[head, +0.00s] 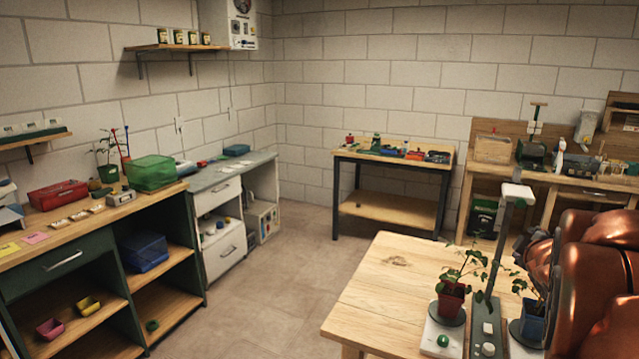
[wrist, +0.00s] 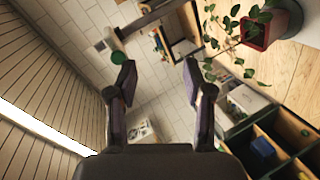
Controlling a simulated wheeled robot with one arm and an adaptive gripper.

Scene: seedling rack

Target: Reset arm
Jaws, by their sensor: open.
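My gripper (wrist: 158,78) shows in the wrist view with its two dark fingers apart and nothing between them. In the head view my copper-coloured arm fills the right edge, and the gripper itself cannot be made out there. A seedling in a red pot (head: 451,302) stands on a round dark plate on a white device on the near wooden table (head: 385,285). The red pot (wrist: 256,32) also shows at the top right of the wrist view, apart from the fingers. A second seedling in a blue pot (head: 531,319) stands to its right, close to my arm.
A grey post (head: 500,235) with a white top rises between the two pots from a control box (head: 486,335). Benches with trays and tools line the walls, including a green basket (head: 151,173) at left. The near table's left part and the floor (head: 265,280) are clear.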

